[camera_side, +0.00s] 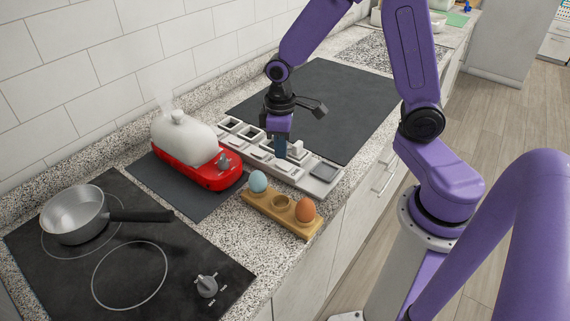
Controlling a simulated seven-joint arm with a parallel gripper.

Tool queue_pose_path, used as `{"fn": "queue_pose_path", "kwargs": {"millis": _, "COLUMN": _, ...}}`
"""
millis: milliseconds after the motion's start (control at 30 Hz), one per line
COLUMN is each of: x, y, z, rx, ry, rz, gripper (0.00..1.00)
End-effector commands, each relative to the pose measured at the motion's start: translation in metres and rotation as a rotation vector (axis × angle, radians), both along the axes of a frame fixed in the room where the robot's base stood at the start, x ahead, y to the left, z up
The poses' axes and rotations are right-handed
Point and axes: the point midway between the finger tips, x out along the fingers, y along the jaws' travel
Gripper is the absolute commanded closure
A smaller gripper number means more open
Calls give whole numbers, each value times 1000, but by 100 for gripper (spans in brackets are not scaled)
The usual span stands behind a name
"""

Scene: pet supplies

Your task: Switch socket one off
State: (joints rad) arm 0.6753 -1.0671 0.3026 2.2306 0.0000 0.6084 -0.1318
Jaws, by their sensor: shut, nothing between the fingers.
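A long light grey socket strip (326,187) lies on the counter, with several dark square sockets and pale switches along it. I cannot read any numbers on it, so I cannot tell which is socket one or how its switch is set. My gripper (281,155) points down over the middle of the strip, shut and empty. Its fingertips are at or just above the switches; I cannot tell whether they touch. The gripper hides part of the strip behind it.
A red egg cooker (212,179) with a steaming white lid (182,136) stands left of the strip. A wooden holder (264,209) with a blue egg (258,181) and a brown egg (305,210) is in front. A pan (75,213) sits on the hob. A dark mat (345,95) lies behind.

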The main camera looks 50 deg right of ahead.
Motion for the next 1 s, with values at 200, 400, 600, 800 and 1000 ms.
{"fn": "queue_pose_path", "kwargs": {"millis": 200, "x": 0, "y": 0, "z": 0, "rx": 0, "ry": 0, "rz": 0, "gripper": 100}}
{"fn": "queue_pose_path", "kwargs": {"millis": 400, "x": 0, "y": 0, "z": 0, "rx": 0, "ry": 0, "rz": 0, "gripper": 100}}
{"fn": "queue_pose_path", "kwargs": {"millis": 600, "x": 0, "y": 0, "z": 0, "rx": 0, "ry": 0, "rz": 0, "gripper": 100}}
{"fn": "queue_pose_path", "kwargs": {"millis": 800, "x": 0, "y": 0, "z": -3, "rx": 0, "ry": 0, "rz": 0, "gripper": 100}}
{"fn": "queue_pose_path", "kwargs": {"millis": 1000, "x": 0, "y": 0, "z": -5, "rx": 0, "ry": 0, "rz": 0, "gripper": 100}}
